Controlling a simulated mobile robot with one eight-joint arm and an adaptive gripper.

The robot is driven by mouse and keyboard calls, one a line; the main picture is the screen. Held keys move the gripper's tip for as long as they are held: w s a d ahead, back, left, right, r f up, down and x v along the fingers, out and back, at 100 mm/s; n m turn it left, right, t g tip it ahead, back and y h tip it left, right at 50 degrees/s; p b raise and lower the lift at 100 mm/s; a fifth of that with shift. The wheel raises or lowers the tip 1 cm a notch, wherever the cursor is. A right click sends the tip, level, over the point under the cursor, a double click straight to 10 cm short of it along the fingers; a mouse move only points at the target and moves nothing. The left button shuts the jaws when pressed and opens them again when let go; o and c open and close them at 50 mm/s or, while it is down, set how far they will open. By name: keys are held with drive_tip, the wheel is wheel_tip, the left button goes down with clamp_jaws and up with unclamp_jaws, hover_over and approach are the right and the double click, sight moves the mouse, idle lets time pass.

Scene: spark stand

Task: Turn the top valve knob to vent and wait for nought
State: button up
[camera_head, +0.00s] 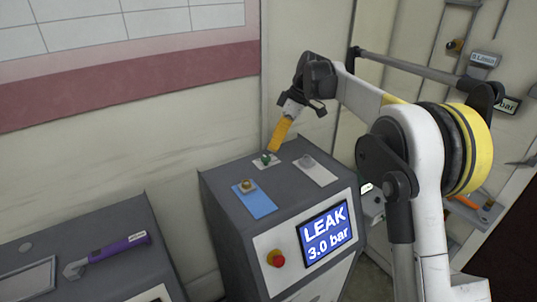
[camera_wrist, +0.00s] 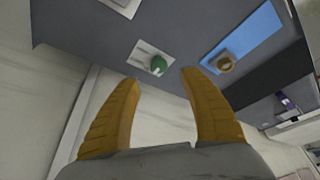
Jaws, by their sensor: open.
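A grey console (camera_head: 228,185) stands in the middle of the head view, its screen (camera_head: 326,232) reading "LEAK 3.0 bar". On its top, a green knob (camera_head: 266,158) sits on a small white plate, and a brass-coloured knob (camera_head: 247,186) sits on a blue plate. No lettering by the knobs is readable. My gripper (camera_head: 273,150) points down just above the green knob, its yellow fingers partly covering the area behind. In the wrist view, my gripper (camera_wrist: 158,77) is open and empty, with the green knob (camera_wrist: 157,65) just beyond the gap between the fingertips. I see no contact.
A pale plate (camera_head: 315,170) lies right of the green knob. A red button (camera_head: 276,259) is on the console's front. A purple-handled tool (camera_head: 110,249) lies on a lower grey bench at left. The wall is close behind the console.

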sight(266, 157)
drive_tip(key=b+x, duration=0.1)
drive_tip(key=x, duration=0.6)
drive_tip(key=shift+w+a+f, duration=0.1)
drive_tip(key=shift+f, duration=0.3)
clamp_jaws()
